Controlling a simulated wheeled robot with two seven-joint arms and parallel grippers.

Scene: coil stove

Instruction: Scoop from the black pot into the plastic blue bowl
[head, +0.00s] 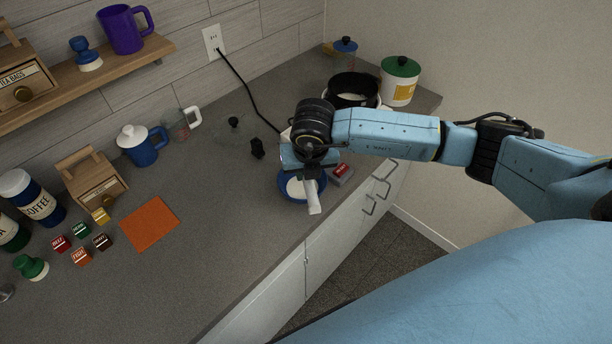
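The black pot (335,88) stands at the back right of the counter, with something white inside. The blue bowl (286,192) sits near the counter's front edge, with a pale inside. My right gripper (309,172) is over the bowl, and my wrist hides its fingers and part of the bowl. A white, handle-like piece (314,197) sticks out below the gripper across the bowl's right side; I cannot tell whether it is held. My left gripper is not in view.
A small grey box with a red top (341,170) is right of the bowl. A white canister with a green lid (400,82) stands beside the pot. A black cord (246,97) runs down from the outlet.

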